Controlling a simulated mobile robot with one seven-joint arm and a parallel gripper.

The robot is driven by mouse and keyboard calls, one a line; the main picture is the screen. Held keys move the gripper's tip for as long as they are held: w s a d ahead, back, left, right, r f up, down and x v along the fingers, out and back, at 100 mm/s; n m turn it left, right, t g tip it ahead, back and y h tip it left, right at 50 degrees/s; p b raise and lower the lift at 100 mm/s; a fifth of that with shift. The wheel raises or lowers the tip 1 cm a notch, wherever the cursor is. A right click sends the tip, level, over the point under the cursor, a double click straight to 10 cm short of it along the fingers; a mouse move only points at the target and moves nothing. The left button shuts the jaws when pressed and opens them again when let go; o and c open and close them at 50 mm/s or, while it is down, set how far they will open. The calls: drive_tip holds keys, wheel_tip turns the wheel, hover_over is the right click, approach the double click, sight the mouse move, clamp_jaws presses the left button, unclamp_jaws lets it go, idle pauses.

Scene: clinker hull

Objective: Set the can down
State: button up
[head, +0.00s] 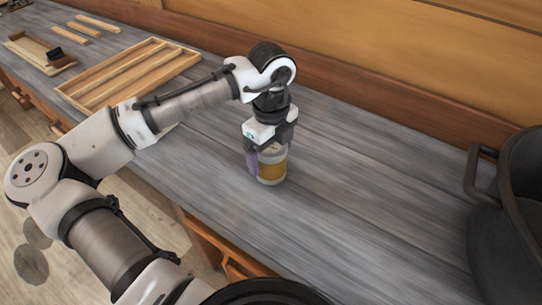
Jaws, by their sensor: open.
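The can (271,166) has a white and yellow-brown surface and stands upright on the grey wooden bench (365,190). My gripper (269,150) points straight down over it, with its fingers around the upper part of the can. The jaws are open. Part of the can's top is hidden behind the gripper, and I cannot tell whether a finger touches its side.
A big dark pot (508,215) with a side handle stands at the right end. A wooden tray with slats (128,73) lies at the upper left, with loose wooden strips beyond it. A wooden wall runs behind the bench. The bench right of the can is clear.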

wheel_tip(320, 180, up, 10)
drive_tip(key=shift+b, duration=0.45)
